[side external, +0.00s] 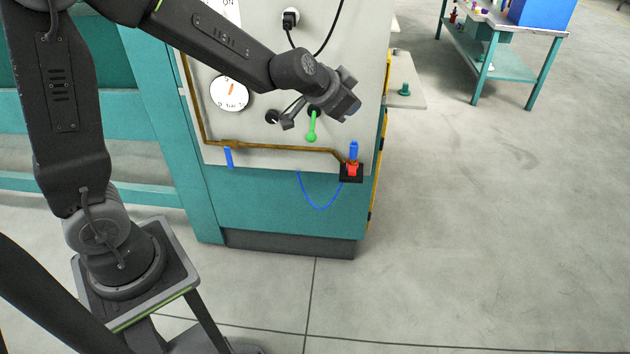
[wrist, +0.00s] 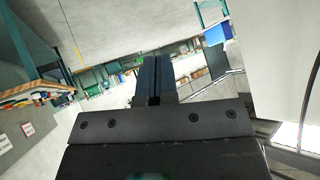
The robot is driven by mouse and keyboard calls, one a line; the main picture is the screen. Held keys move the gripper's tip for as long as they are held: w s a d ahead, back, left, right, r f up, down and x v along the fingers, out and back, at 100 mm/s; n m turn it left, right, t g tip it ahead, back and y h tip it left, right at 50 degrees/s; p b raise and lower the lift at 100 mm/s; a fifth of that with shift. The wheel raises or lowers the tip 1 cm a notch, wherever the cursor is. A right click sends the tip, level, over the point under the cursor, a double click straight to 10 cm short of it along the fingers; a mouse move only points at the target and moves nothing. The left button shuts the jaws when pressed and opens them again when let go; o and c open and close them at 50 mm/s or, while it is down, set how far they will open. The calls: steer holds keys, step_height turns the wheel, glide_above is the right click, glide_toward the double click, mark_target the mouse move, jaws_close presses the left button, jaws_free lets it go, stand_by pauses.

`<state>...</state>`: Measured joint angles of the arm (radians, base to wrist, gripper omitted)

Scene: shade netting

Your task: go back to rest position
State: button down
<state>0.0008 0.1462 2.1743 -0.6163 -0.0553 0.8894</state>
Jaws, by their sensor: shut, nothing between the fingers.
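My gripper (side external: 345,106) is at the end of my dark arm in the side external view, in front of the upper part of a light grey panel. In the wrist view its two dark fingers (wrist: 153,80) lie side by side, closed, with nothing seen between them. Just below and left of the gripper in the side external view, a green lever (side external: 312,127) hangs down from the panel. I cannot tell from this view whether the gripper touches it.
The grey panel (side external: 240,158) carries a round dial (side external: 229,94), a black plug (side external: 290,19), a brown pipe (side external: 270,149) and a red-and-blue valve (side external: 352,165). A teal table (side external: 505,62) with a blue box (side external: 542,12) stands back right. The floor at right is clear.

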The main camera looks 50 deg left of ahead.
steer(key=s+d+r+g+h, duration=0.25)
steer(key=s+r, duration=0.35)
steer(key=s, duration=0.6)
steer(key=s+a+f+n+g+y, duration=0.1)
steer(key=s+n+g+y, duration=0.1)
steer(key=s, duration=1.3)
steer(key=shift+s+n, duration=0.25)
steer(key=shift+n, duration=0.25)
steer(key=shift+f, duration=0.1)
